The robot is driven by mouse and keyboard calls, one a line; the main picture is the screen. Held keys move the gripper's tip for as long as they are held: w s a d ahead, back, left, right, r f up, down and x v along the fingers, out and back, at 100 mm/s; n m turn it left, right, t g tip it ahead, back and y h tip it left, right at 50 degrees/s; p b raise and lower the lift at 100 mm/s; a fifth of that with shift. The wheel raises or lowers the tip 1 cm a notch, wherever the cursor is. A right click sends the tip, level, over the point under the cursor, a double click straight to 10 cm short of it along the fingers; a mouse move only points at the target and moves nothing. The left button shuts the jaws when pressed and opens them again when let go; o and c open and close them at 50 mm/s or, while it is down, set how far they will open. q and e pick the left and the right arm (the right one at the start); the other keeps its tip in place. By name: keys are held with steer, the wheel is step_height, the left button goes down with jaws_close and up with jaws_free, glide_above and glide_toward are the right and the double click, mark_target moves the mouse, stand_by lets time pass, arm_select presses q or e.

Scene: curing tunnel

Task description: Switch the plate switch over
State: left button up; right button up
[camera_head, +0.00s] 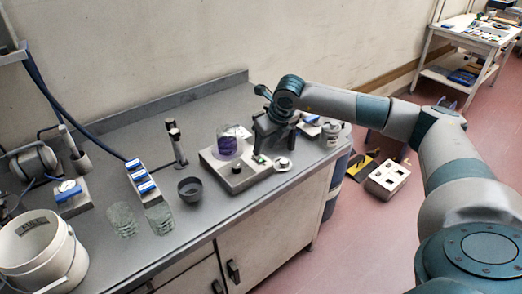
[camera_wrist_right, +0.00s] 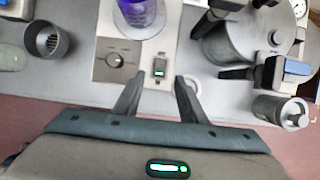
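The plate is a pale box (camera_head: 222,172) on the grey bench, with a glass of purple liquid (camera_head: 228,145) on it. The plate switch (camera_wrist_right: 159,67) is a small dark rocker with a green lit part, right of the knob in the right wrist view. My right gripper (camera_wrist_right: 159,84) points down at the plate's front. Its two dark fingers are apart with nothing between them, and the switch shows just beyond the gap. I cannot tell whether they touch the plate. My left gripper is not in view.
A dark grey cup (camera_head: 190,189) stands left of the plate, with glass beakers (camera_head: 160,217) and a blue-topped rack (camera_head: 141,180) further left. A metal pot (camera_wrist_right: 245,45) and a small metal canister (camera_wrist_right: 283,112) stand to the right in the wrist view. A white bucket (camera_head: 40,250) is front left.

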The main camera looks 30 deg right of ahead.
mark_target(259, 158)
steer(key=shift+p+x, duration=0.6)
steer(key=shift+x, duration=2.15)
